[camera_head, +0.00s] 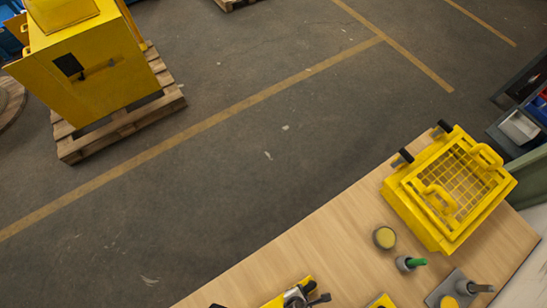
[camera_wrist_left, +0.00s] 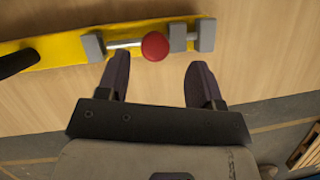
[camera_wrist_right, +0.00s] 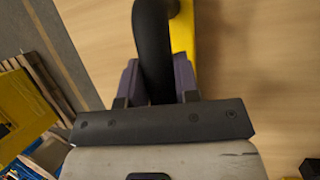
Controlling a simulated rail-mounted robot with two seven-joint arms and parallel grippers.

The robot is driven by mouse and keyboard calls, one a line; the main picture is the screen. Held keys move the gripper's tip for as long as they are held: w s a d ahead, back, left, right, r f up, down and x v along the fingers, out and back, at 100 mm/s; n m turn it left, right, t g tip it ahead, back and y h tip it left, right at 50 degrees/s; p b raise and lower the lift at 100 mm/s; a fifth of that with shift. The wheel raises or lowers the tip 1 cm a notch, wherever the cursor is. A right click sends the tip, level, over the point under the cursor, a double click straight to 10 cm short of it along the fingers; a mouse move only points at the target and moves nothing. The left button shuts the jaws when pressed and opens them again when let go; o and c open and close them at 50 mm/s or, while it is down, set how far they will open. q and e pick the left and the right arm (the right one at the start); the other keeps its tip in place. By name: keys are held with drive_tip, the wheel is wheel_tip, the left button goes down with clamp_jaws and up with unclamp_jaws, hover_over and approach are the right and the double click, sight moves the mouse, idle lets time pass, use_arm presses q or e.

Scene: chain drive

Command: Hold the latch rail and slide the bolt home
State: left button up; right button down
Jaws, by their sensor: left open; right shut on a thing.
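The latch rail (camera_wrist_left: 60,48) is a yellow bar on the wooden table, crossing the top of the left wrist view. Grey blocks on it carry the bolt (camera_wrist_left: 124,44), a thin metal rod with a red knob (camera_wrist_left: 155,46). My left gripper (camera_wrist_left: 158,68) is open, with its fingertips on either side of and just short of the knob. A black handle shows at the rail's left end. In the right wrist view my right gripper (camera_wrist_right: 156,72) is shut on a black handle (camera_wrist_right: 152,35) beside the yellow rail (camera_wrist_right: 183,38). Neither gripper shows clearly in the head view.
A yellow basket (camera_head: 412,205) with handles stands on the table (camera_head: 330,235) at right. A round tin (camera_head: 384,238), a green-tipped piece (camera_head: 410,263) and a grey fixture (camera_head: 455,287) are nearer. Part of a yellow-and-grey item (camera_head: 290,295) shows at the bottom edge.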

use_arm(q)
drive_tip(key=shift+v, duration=2.45)
use_arm(e)
drive_tip(key=shift+d, duration=0.1)
drive_tip(key=c, duration=0.8)
unclamp_jaws()
